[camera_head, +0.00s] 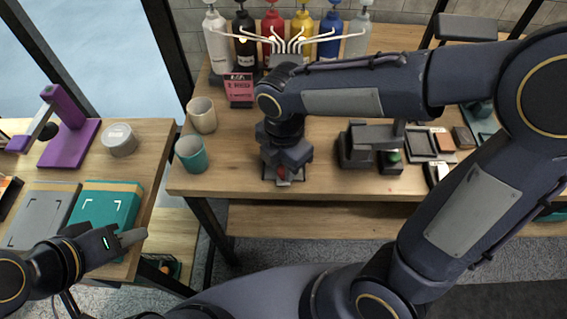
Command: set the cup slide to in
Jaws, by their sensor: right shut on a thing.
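My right gripper (284,178) points down at the front middle of the wooden table, below the bottle rack. The cup slide cannot be made out clearly; my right wrist and forearm cover the area under the dispenser's white tubes (290,42). A beige cup (202,117) and a teal cup (191,155) stand at the table's left end, apart from the gripper. My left gripper (140,238) is at the lower left near the side table; its finger opening cannot be judged.
Several coloured bottles (329,35) stand in a row at the back. A pink sign (240,88) stands left of my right wrist. A grey device (357,146) and trays are to the right. The side table holds a purple stand (72,135) and a teal box (105,212).

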